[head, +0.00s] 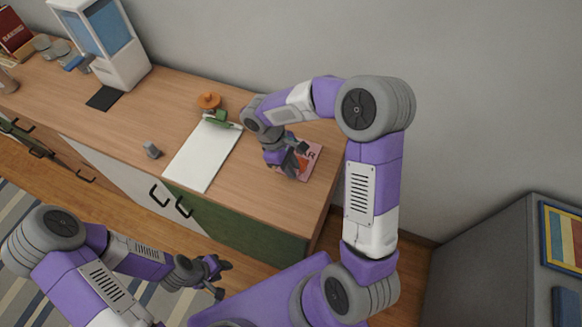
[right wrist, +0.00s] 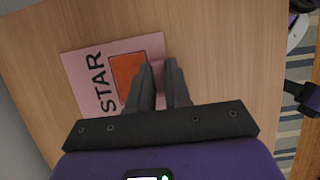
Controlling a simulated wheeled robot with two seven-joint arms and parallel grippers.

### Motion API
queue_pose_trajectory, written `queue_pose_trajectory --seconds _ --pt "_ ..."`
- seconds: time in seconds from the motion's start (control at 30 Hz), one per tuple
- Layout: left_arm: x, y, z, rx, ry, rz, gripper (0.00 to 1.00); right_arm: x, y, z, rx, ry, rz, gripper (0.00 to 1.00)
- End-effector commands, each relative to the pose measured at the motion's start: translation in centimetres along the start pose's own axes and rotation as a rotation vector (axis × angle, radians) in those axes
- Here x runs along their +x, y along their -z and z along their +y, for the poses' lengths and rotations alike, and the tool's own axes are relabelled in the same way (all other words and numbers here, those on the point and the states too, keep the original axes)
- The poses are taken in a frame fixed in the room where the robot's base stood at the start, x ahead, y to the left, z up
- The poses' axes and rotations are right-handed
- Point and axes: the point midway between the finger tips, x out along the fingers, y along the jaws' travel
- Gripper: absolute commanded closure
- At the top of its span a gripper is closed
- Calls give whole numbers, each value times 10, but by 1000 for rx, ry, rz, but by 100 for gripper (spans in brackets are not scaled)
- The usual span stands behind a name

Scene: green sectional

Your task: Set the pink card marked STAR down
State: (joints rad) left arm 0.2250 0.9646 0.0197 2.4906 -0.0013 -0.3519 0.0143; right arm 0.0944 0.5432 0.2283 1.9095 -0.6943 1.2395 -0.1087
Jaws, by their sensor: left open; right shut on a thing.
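The pink card marked STAR (head: 313,162) is at the right end of the wooden counter, partly hidden by my right gripper (head: 297,161). In the right wrist view, the card (right wrist: 84,70) shows black STAR lettering and an orange-red square. My right gripper (right wrist: 164,66) is shut on the card's edge there. The card looks flat over the counter top; I cannot tell whether it touches the wood. My left gripper (head: 221,279) is open and empty, low in front of the counter.
The counter (head: 245,187) has bare wood around the card. Left of it are a white board (head: 203,155), a green object (head: 219,119), an orange round piece (head: 208,100) and a small grey object (head: 152,149). A white dispenser (head: 122,65) stands further left.

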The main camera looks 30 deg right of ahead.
Motion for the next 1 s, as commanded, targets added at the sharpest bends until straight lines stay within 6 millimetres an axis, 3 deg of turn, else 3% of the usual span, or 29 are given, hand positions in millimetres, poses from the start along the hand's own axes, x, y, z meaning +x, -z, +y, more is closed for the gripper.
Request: queue_pose_trajectory --seconds 0.27,0.3,0.47,0.77,0.87,1.0 --pt "1 0 0 0 0 0 57 1 1 0 0 -1 1 100" --pt "1 0 0 0 0 0 57 2 1 0 0 -1 1 81" --pt "0 0 0 0 0 0 57 1 1 0 0 0 1 57" --pt "0 0 0 0 0 0 57 -1 0 0 0 0 1 57" --pt "-4 0 2 0 0 0 57 -9 0 0 1 -2 3 57" --pt "-12 0 4 0 0 0 57 -35 0 0 1 -3 5 57"
